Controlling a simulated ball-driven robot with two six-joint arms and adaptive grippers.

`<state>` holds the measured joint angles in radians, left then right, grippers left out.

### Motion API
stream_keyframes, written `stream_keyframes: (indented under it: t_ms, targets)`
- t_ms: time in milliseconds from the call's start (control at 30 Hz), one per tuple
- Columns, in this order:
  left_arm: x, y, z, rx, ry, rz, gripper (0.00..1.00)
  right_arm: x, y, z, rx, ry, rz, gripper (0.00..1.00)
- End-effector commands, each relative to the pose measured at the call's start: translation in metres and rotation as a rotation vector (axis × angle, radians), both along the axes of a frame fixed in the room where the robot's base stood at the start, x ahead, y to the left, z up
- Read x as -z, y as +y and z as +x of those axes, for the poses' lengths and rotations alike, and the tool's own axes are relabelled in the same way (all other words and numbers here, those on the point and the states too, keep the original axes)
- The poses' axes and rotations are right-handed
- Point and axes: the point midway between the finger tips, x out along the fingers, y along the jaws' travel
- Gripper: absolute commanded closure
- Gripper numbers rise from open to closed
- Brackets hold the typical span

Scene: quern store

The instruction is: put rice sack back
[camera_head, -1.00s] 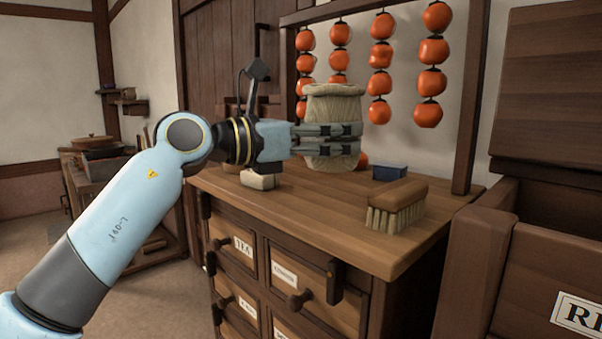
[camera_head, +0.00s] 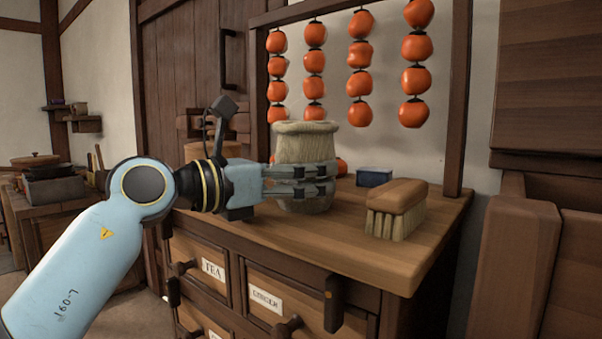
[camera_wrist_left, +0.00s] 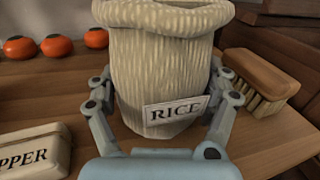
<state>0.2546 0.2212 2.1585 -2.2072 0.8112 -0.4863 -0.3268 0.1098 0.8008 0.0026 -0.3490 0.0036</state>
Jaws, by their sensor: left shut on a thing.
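The rice sack (camera_head: 305,143) is a pale woven, open-topped sack, upright at the cabinet top. In the left wrist view the sack (camera_wrist_left: 158,70) fills the middle and bears a label reading RICE. My left gripper (camera_head: 332,180) comes in from the left and is shut on the sack's lower half, with its fingers (camera_wrist_left: 165,112) on both sides of it. The sack's base is at or just above the wood; I cannot tell whether it touches. My right gripper is not in view.
On the cabinet top (camera_head: 380,262) are a scrub brush (camera_head: 397,207) right of the sack and a small blue box (camera_head: 374,177) behind. A PEPPER box (camera_wrist_left: 32,152) sits left of the sack. Strings of orange persimmons (camera_head: 416,77) hang from a frame. A wooden bin (camera_head: 510,260) stands right.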

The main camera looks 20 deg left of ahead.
Motion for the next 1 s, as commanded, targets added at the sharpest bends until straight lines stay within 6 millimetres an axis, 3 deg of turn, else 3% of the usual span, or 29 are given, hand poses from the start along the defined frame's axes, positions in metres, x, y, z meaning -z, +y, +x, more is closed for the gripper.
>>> stream_keyframes:
  t_ms: [167,500,1000]
  targets:
    - [0.000,0.000,0.000,0.000,0.000,0.000,0.00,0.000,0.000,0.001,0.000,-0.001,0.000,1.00]
    - [-0.005,0.001,-0.001,0.000,-0.001,0.002,0.00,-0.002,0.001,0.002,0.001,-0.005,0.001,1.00]
    - [-0.003,0.049,-0.069,0.000,0.004,0.009,0.00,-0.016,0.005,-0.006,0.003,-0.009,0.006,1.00]
